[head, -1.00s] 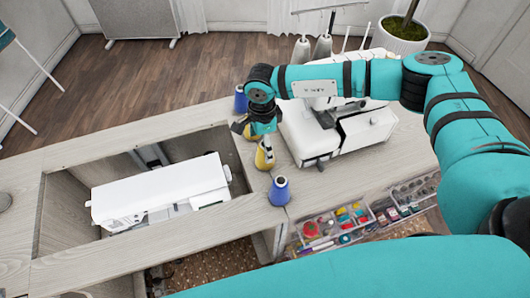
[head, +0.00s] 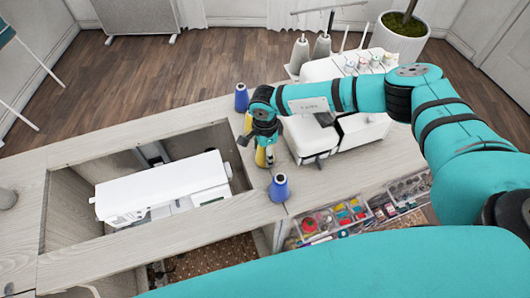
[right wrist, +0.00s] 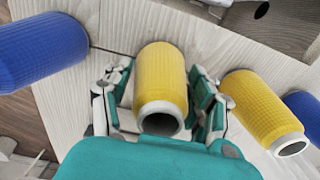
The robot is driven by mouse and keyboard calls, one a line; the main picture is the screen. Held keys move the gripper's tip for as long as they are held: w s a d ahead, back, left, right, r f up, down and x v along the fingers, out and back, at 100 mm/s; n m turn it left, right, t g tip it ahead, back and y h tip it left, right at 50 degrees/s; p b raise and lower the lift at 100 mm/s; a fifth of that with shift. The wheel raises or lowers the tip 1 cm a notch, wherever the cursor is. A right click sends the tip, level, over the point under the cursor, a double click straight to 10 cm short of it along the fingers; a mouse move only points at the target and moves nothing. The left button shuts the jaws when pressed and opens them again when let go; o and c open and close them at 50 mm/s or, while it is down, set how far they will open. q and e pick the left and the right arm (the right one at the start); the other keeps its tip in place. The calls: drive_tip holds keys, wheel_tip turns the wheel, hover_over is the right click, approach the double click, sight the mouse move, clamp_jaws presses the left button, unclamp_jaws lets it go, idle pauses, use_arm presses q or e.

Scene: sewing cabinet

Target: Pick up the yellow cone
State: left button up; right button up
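Two yellow cones stand on the wooden cabinet top. The nearer yellow cone (head: 261,158) is under my right gripper (head: 262,143) in the head view. In the right wrist view this yellow cone (right wrist: 161,80) lies between the two fingers of my right gripper (right wrist: 160,95). The fingers are spread around it, with a narrow gap showing at the left finger; contact at the right finger is unclear. The other yellow cone (head: 248,122) is just behind, partly hidden by my arm; it shows right of the gripper in the right wrist view (right wrist: 262,108). My left gripper is not in view.
A blue cone (head: 279,188) stands in front and another blue cone (head: 241,98) behind, in line with the yellow ones. A white sewing machine (head: 165,185) sits in the cabinet opening at left. A white serger (head: 345,135) stands close on the right.

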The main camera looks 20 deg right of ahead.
drive_tip(key=c, duration=0.7)
drive_tip(key=shift+r, duration=0.1)
drive_tip(key=shift+c, duration=0.2)
wheel_tip(320, 180, up, 10)
drive_tip(key=b, duration=0.2)
